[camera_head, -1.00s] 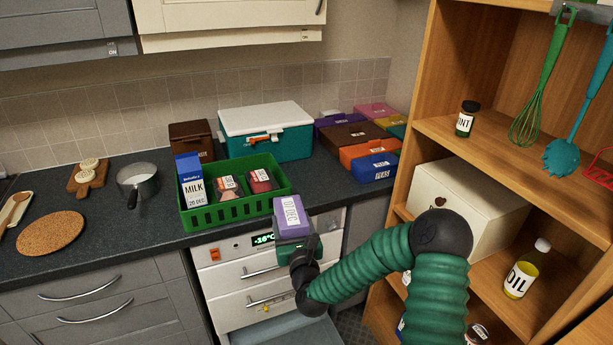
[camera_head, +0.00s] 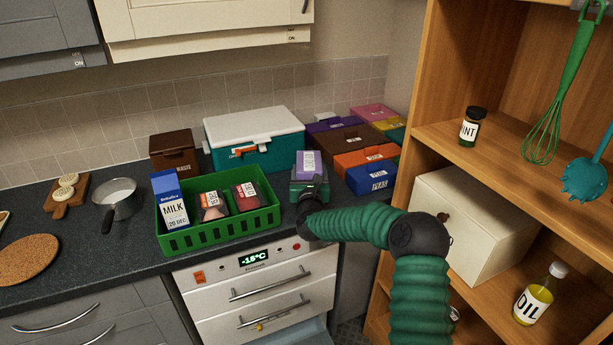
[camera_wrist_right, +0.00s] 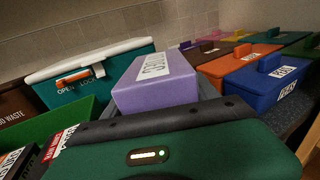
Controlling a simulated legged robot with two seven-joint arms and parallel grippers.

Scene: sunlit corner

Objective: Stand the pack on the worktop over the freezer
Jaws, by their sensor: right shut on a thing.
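The pack (camera_head: 306,161) is a small purple box with a white label. My right gripper (camera_head: 309,183) is shut on it, just right of the green basket, at the worktop above the freezer's right side. In the right wrist view the pack (camera_wrist_right: 150,92) rises beyond the dark edge of my gripper (camera_wrist_right: 165,112). Its lower part is hidden, so I cannot tell whether it touches the worktop (camera_head: 325,208). The freezer (camera_head: 215,280) is white, with a lit temperature display and drawers with metal handles. My left gripper is not in view.
The green basket (camera_head: 215,233) holds a milk carton (camera_head: 172,205) and two dark packs. Behind stand a teal cool box (camera_head: 262,153) and a brown waste box (camera_head: 172,152). Coloured boxes, including a blue one (camera_head: 372,180), stand right. A wooden shelf unit (camera_head: 440,145) borders the right side.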

